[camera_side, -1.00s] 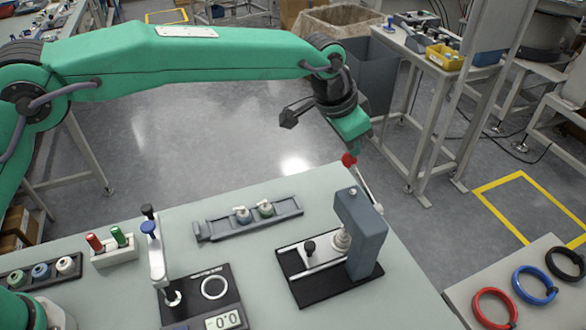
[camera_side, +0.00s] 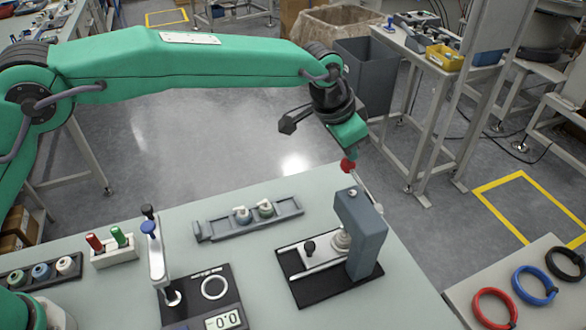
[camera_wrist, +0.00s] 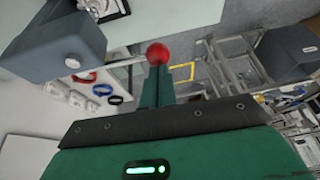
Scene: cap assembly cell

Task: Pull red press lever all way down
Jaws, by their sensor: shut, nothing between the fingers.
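The press (camera_side: 362,235) is a blue-grey column on a black base at the right of the table. Its metal lever slopes up from the column's far side to a red ball knob (camera_side: 347,166), raised above the press top. The knob shows at the fingertips in the wrist view (camera_wrist: 158,53). My green gripper (camera_side: 351,148) is shut and empty, its tips at the top of the knob and seeming to touch it. The wrist view shows the closed fingers (camera_wrist: 156,85) side by side. The press body (camera_wrist: 62,42) fills that view's upper left.
A black fixture with a display (camera_side: 222,321) and a blue-topped post stand left of the press. A grey rail (camera_side: 248,219) with two small parts lies behind. Red, blue and black rings (camera_side: 534,285) lie on a separate surface at right.

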